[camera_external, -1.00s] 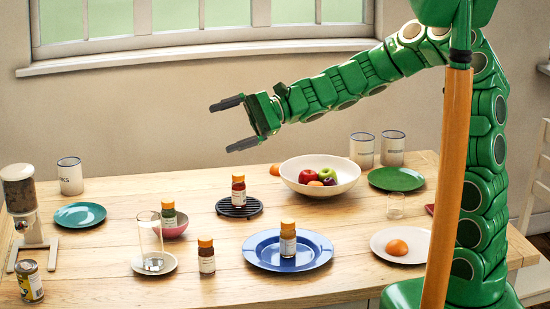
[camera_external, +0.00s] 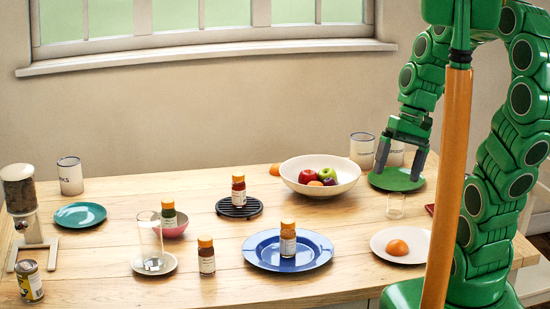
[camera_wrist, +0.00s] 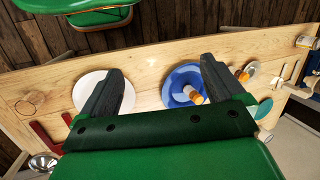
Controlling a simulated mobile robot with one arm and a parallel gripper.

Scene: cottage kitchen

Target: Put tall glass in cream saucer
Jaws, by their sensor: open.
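The tall glass (camera_external: 149,238) is clear and stands upright on the small cream saucer (camera_external: 139,266) at the front left of the table in the external view. My gripper (camera_external: 399,166) is far to the right of them, pointing down near the green plate at the back right. Its two dark fingers are apart with nothing between them. In the wrist view the open fingers (camera_wrist: 163,78) spread over the table. I cannot clearly make out the glass in the wrist view.
A blue plate (camera_external: 258,260) carries a bottle. Other bottles stand near the saucer, one (camera_external: 206,258) just right of it. A fruit bowl (camera_external: 296,180), a green plate (camera_external: 402,182) and a white plate with an orange fruit (camera_external: 386,236) stand right. Bare wood lies at the front.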

